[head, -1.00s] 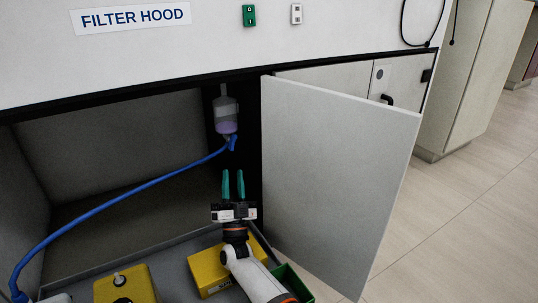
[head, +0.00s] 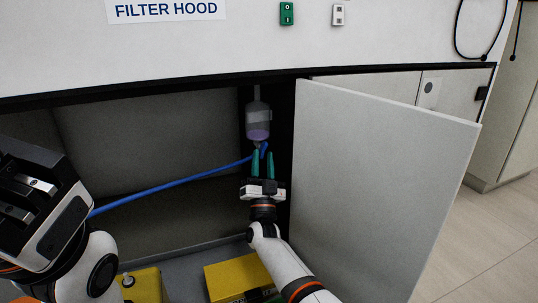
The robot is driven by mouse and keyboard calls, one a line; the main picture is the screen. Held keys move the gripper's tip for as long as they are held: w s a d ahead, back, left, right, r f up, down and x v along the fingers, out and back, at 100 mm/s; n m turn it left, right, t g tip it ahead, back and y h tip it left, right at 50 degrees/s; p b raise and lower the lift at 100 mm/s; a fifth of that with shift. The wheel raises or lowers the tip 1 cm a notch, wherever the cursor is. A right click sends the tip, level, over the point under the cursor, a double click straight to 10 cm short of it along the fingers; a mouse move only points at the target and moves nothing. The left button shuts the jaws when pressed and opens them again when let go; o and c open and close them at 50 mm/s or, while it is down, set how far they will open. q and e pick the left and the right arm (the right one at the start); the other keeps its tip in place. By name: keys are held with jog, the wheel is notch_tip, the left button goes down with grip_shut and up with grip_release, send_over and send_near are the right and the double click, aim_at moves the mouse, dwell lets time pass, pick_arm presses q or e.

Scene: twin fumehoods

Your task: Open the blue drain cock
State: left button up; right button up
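The clear bottle (head: 258,122) with purple liquid hangs inside the open cabinet under the filter hood. The small blue drain cock (head: 264,148) sits beneath it, partly hidden by my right fingertips. A blue hose (head: 180,183) runs from there down to the left. My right gripper (head: 263,154) points up at the cock, its two green fingers apart with a gap between them. The tips overlap the cock in the picture; I cannot tell whether they touch it. My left gripper (head: 24,198) is large at the left edge; its fingertips are not clearly visible.
The open cabinet door (head: 380,170) stands close to the right of my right arm. Yellow containers (head: 238,277) stand on the cabinet floor, with another yellow one (head: 148,284) at lower left. A closed cabinet lies behind the door.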

jog(key=shift+w+r, duration=0.45)
jog(key=shift+w, duration=0.15)
grip_shut()
jog(key=shift+d+n+y, duration=0.1)
jog(key=shift+n+y, duration=1.3)
jog(key=shift+n, duration=0.1)
grip_release()
jog(key=p+v, duration=0.4)
jog(key=v, duration=0.3)
jog(key=shift+f, duration=0.3)
